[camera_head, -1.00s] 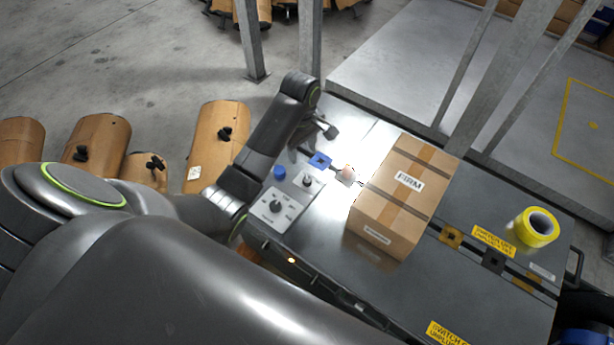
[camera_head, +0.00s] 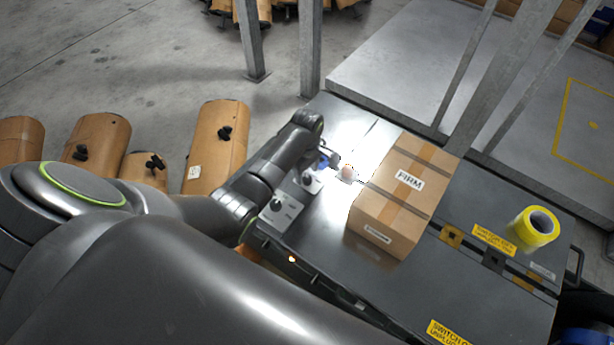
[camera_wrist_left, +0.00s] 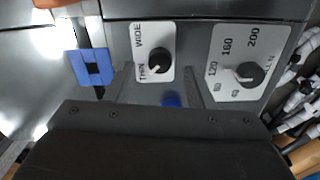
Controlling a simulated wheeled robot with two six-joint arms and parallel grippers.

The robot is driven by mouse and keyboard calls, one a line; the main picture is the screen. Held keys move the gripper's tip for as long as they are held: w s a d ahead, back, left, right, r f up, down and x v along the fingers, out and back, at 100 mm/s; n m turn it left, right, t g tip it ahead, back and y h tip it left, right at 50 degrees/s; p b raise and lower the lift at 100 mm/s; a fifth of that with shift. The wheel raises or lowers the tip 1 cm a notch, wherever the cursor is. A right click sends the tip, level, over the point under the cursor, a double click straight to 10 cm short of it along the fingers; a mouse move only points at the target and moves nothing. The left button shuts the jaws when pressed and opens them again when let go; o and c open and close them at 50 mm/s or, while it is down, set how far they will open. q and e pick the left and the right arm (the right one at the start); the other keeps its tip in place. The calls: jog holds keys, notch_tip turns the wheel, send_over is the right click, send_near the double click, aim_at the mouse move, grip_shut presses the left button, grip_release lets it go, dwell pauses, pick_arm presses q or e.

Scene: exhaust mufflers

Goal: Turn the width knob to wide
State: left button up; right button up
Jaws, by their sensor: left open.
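The width knob (camera_wrist_left: 160,61) is a black dial on a white plate marked WIDE and THIN. In the left wrist view its white pointer line aims to the lower left, at THIN. The knob's plate (camera_head: 312,183) is partly hidden by my arm in the head view. My left gripper (camera_wrist_left: 157,80) is open, with its two fingers either side of the lower part of the plate. The knob is ahead of the fingers; I cannot tell whether they touch it. In the head view the fingertips are mostly hidden behind my wrist.
A second dial (camera_wrist_left: 248,75) with numbers sits right of the width plate. A blue square part (camera_wrist_left: 90,67) is on its left, and a blue button (camera_wrist_left: 172,99) shows between the fingers. A FIRM carton (camera_head: 397,200) and yellow tape (camera_head: 535,228) stand on the machine top.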

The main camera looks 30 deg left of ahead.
aim_at(307, 178)
pick_arm(q)
jog(key=shift+f, duration=1.55)
jog(key=c, duration=1)
